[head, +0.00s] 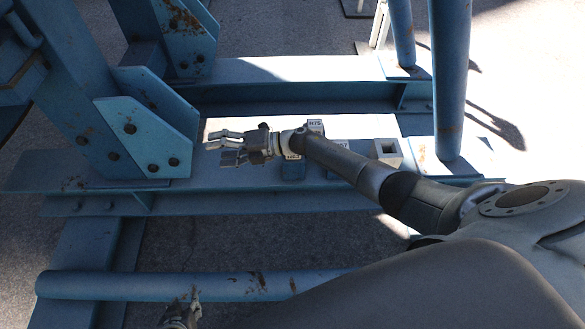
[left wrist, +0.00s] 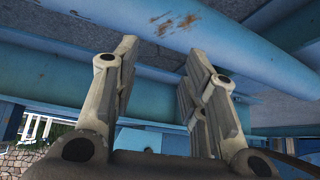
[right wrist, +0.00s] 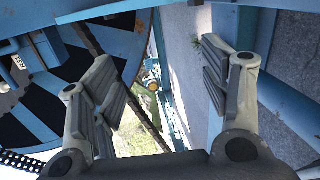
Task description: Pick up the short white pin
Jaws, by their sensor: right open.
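I cannot make out a short white pin in any view. My right gripper (head: 217,149) is open over the left part of a pale bench top (head: 352,127) in the head view, pointing left. Its two fingers stand wide apart in the right wrist view (right wrist: 160,88), with nothing between them. My left gripper (head: 182,315) shows only in part at the bottom edge of the head view. In the left wrist view (left wrist: 158,85) its fingers are apart and empty, below a blue tube (left wrist: 215,40). My right arm and gripper hide part of the bench top.
Labelled blue blocks (head: 293,172) stand by my right forearm, beside a hollow grey square block (head: 386,152). Blue gusset plates (head: 150,133) rise left of my right gripper. A thick blue post (head: 450,80) stands right. A long blue tube (head: 240,284) crosses the front.

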